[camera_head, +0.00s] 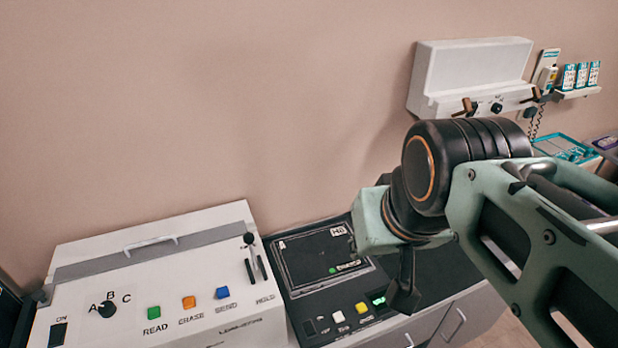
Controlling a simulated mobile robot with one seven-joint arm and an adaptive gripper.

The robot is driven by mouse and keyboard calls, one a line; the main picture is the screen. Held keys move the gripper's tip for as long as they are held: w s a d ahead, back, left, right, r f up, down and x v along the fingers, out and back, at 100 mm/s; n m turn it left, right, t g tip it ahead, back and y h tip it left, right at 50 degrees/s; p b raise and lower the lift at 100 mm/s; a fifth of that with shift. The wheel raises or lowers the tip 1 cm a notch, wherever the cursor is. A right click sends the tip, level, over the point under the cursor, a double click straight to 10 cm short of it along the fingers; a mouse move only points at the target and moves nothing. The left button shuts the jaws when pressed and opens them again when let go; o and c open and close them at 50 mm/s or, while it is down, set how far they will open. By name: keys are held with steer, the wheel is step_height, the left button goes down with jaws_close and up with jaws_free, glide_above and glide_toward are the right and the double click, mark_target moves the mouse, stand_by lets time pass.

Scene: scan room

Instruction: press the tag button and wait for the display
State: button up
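A dark console with a black screen (322,258) stands at the lower middle. My arm hides part of the console's right side.
A white control box (165,270) with green, orange and blue buttons, a knob and sliders stands to the left. Cabinet drawers (455,322) lie below the console. A white wall unit (470,75) and small boxes (580,76) are at the upper right.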

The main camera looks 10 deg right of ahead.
jaws_close()
stand_by(1.1)
